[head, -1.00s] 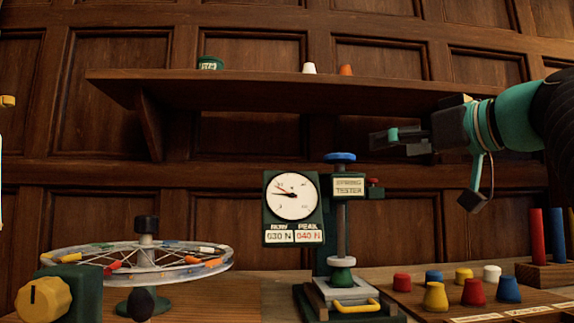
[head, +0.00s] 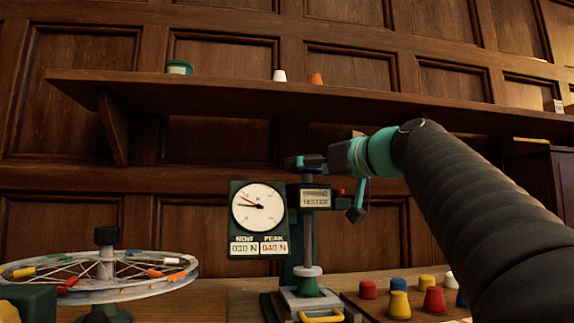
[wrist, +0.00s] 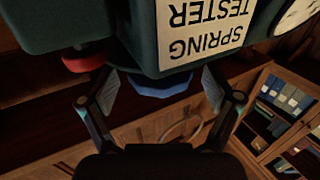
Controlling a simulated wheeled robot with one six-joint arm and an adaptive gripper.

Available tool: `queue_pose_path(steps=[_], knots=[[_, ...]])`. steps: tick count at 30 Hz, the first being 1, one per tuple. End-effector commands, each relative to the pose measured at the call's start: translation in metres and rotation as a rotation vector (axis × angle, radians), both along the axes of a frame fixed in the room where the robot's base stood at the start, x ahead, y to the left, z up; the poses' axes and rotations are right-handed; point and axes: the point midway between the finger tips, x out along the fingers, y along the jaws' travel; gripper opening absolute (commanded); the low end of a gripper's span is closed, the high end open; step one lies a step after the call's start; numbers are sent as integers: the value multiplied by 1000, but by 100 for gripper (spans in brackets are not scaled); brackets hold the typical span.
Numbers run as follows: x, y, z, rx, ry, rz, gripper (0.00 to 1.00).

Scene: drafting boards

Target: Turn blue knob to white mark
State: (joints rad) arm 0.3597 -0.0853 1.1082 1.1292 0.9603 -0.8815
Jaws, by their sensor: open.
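The spring tester (head: 316,197) stands at centre in the head view, with a dial (head: 259,208) and NOW and PEAK readouts at its left. The readouts look like 030 N and 040 N. The blue knob (wrist: 160,86) shows in the wrist view between the two spread fingers of my gripper (wrist: 160,93), with gaps on both sides. In the head view my gripper (head: 304,162) is at the tester's top and hides most or all of the knob. I cannot make out a white mark.
A red knob (head: 338,192) projects beside the tester label. A shelf (head: 230,92) runs above. A spoked wheel (head: 98,283) stands at left. Several coloured pegs (head: 399,303) stand on a board at right. A bookcase (wrist: 285,110) shows in the wrist view.

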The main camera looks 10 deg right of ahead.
Motion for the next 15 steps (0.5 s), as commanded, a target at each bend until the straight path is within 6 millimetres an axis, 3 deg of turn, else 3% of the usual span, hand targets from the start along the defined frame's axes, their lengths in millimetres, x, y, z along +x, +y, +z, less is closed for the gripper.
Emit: queue_pose_path(steps=[14,15], knots=[[11,6,0,0,0,0,89],[11,6,0,0,0,0,79]])
